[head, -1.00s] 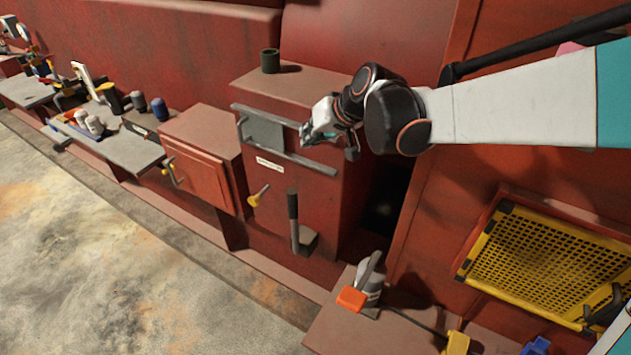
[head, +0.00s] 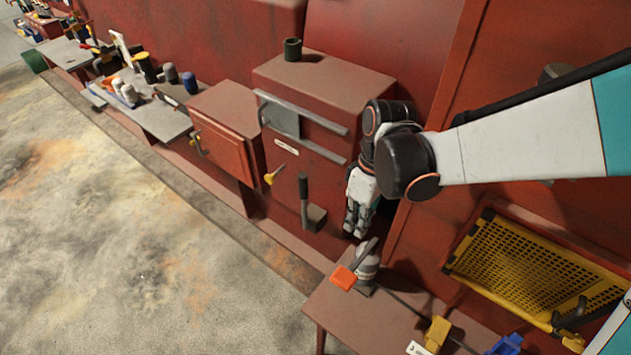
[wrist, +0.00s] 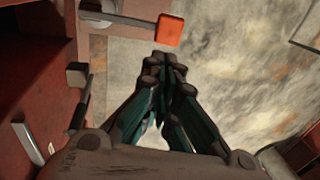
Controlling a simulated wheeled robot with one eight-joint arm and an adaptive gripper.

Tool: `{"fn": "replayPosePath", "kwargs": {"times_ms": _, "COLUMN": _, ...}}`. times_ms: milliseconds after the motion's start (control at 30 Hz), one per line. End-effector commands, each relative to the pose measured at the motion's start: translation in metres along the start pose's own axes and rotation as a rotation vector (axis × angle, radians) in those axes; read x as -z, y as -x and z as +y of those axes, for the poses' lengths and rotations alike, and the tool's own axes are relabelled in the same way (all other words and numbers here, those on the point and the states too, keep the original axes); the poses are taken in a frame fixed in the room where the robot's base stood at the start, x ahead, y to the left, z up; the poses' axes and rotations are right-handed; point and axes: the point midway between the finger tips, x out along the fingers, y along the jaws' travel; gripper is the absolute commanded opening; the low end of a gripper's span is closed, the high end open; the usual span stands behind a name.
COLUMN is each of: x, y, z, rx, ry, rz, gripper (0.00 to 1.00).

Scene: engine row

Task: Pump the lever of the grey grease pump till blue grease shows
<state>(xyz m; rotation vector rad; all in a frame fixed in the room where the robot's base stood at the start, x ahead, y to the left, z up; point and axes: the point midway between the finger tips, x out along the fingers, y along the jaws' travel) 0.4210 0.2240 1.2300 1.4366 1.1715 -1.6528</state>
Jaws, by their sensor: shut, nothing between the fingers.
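The grey grease pump (head: 367,268) stands on a low reddish-brown bench at the bottom centre of the head view. Its lever carries an orange grip (head: 343,278) on the left, which also shows at the top of the wrist view (wrist: 169,32). Part of the pump is cut off by the wrist view's top edge. My gripper (head: 354,231) points downward, above and behind the pump in the head view, apart from it. Its fingers are shut and empty, and in the wrist view the fingertips (wrist: 164,63) are just below the orange grip. I see no blue grease.
A red cabinet (head: 325,80) with a sliding grey plate (head: 280,118) and a black-handled lever (head: 304,192) stands left of my gripper. A yellow mesh panel (head: 520,268) is at the right. A yellow block (head: 436,334) is on the bench. Open floor lies at left.

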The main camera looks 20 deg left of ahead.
Motion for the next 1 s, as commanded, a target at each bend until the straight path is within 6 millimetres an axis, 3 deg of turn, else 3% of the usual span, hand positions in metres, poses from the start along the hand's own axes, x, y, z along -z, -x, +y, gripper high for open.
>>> {"fn": "replayPosePath", "kwargs": {"times_ms": 33, "x": -0.002, "y": 0.000, "z": -0.019, "rx": 0.000, "ry": 0.027, "rz": -0.005, "gripper": 0.00}}
{"fn": "replayPosePath", "kwargs": {"times_ms": 267, "x": -0.002, "y": -0.018, "z": -0.018, "rx": 0.000, "ry": 0.027, "rz": -0.004, "gripper": 0.00}}
{"fn": "replayPosePath", "kwargs": {"times_ms": 700, "x": -0.002, "y": -0.097, "z": -0.018, "rx": 0.000, "ry": 0.027, "rz": -0.004, "gripper": 0.00}}
{"fn": "replayPosePath", "kwargs": {"times_ms": 1000, "x": -0.002, "y": -0.134, "z": -0.017, "rx": 0.000, "ry": 0.026, "rz": -0.003, "gripper": 0.00}}
